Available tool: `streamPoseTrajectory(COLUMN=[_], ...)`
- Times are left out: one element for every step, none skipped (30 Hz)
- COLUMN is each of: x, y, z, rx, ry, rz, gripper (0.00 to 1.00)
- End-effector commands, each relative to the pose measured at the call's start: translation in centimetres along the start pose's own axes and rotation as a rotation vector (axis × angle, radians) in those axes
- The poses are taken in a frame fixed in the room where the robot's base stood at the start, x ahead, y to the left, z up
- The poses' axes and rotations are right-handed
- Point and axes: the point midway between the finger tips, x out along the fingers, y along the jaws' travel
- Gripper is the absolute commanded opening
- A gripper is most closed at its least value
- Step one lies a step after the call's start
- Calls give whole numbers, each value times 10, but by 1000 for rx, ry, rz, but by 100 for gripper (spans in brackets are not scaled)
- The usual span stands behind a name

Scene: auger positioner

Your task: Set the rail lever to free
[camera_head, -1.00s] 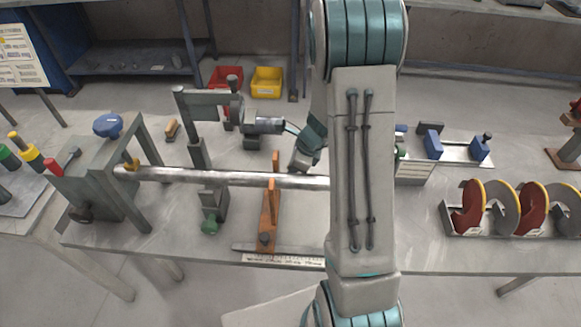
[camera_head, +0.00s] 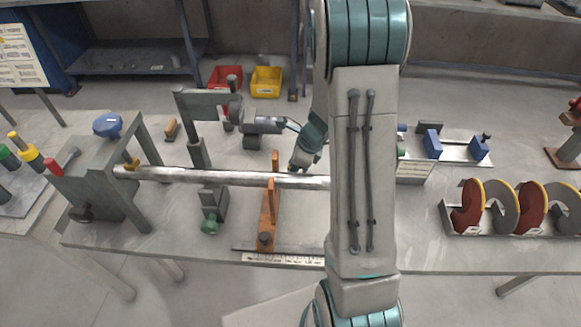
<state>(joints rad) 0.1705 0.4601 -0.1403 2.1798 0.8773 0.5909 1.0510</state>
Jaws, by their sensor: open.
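A long grey shaft (camera_head: 235,178) runs across the bench from the grey headstock frame (camera_head: 97,165) at left to behind my arm. An upright post stand (camera_head: 197,150) stands at the shaft, with a green knob (camera_head: 209,226) at its foot. An orange support (camera_head: 268,213) with a dark knob (camera_head: 264,239) at its near end crosses the shaft. No label shows which part is the rail lever, and I cannot tell its setting. My gripper (camera_head: 299,163) is open, just behind the shaft and right of the orange support. Its fingertips are small and partly hidden.
A graduated scale strip (camera_head: 285,259) lies along the bench's front edge. Red and yellow discs (camera_head: 470,207) stand in a rack at right. Blue blocks (camera_head: 433,144) sit on a plate behind. My arm hides the middle.

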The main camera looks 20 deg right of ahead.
Motion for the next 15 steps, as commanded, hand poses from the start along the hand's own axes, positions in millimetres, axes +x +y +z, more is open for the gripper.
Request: streamPoseTrajectory(x=[-11, -16, -25, -32, -39, -49, -56, -63, -72, -79, -85, -93, -98, -103, -108], y=[-1, -1, -1, -1, -1, -1, -1, -1, -1, -1, -1, -1, -1, -1, -1], z=[1, 1, 2, 2, 2, 2, 2, 2, 2, 2, 2, 2, 1, 1, 2], rx=[-1, -1, -1, -2, -2, -2, -2, -1, -2, -2, -2, -2, -2, -1, -2], ry=[-1, -1, -1, -2, -2, -2, -2, -2, -2, -2, -2, -2, -2, -1, -2], rz=[-5, -4, -6, -6, -6, -6, -6, -7, -6, -6, -5, -5, -4, -4, -3], gripper=[43, 43, 43, 43, 43, 43, 43, 43, 43, 43, 43, 43, 43, 43, 43])
